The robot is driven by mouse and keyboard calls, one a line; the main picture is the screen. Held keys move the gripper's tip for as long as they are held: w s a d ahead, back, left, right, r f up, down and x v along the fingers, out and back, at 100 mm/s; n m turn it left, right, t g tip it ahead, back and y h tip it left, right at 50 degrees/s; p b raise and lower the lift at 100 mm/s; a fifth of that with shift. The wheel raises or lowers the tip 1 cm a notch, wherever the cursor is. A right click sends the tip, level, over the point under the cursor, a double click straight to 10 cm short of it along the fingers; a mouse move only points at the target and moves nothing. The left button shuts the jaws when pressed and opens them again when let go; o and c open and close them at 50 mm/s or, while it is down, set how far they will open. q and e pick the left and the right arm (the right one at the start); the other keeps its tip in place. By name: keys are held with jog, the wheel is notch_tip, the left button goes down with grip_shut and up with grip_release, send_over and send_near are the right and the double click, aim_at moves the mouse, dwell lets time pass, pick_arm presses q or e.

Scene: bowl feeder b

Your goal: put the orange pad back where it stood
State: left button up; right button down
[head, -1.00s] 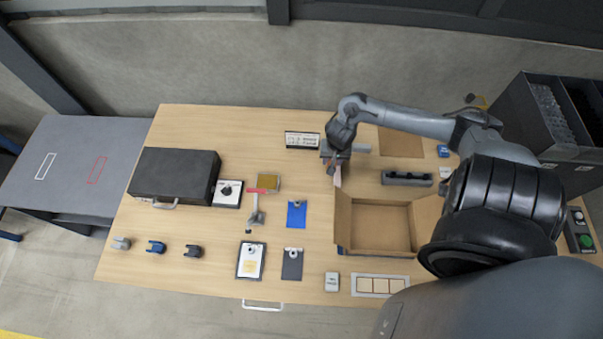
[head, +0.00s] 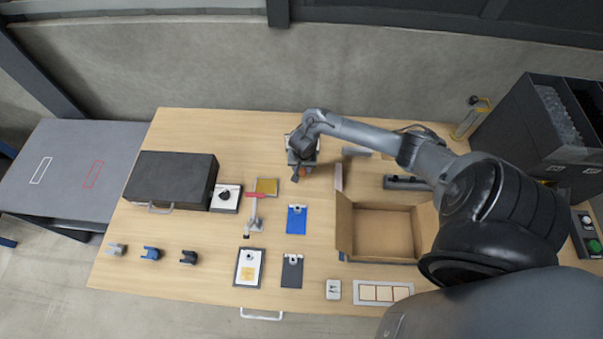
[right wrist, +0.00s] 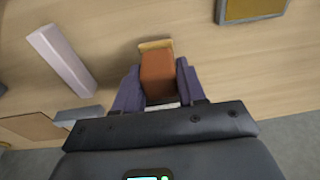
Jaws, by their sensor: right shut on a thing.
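The orange pad (right wrist: 157,72) is a small orange-brown block with a tan edge at its far end. My right gripper (right wrist: 160,85) is shut on it, with a finger on each side. In the head view the right gripper (head: 300,168) is over the table's back middle, and a little orange of the pad (head: 296,178) shows below it. The wrist and fingers hide most of the pad there. I cannot tell whether the pad touches the table. My left gripper is not in view.
A yellow-faced plate (head: 266,187) lies left of the gripper, near a red-handled clamp (head: 254,212). A blue clipboard (head: 296,220) lies in front. An open cardboard box (head: 385,233) stands to the right, with a pale bar (right wrist: 62,60) by its back left corner.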

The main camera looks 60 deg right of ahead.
aim_at(302, 172)
jog(key=shift+f+b, duration=0.65)
jog(key=shift+f, duration=1.4)
jog(key=c, duration=0.6)
grip_release()
jog(key=shift+c, duration=0.2)
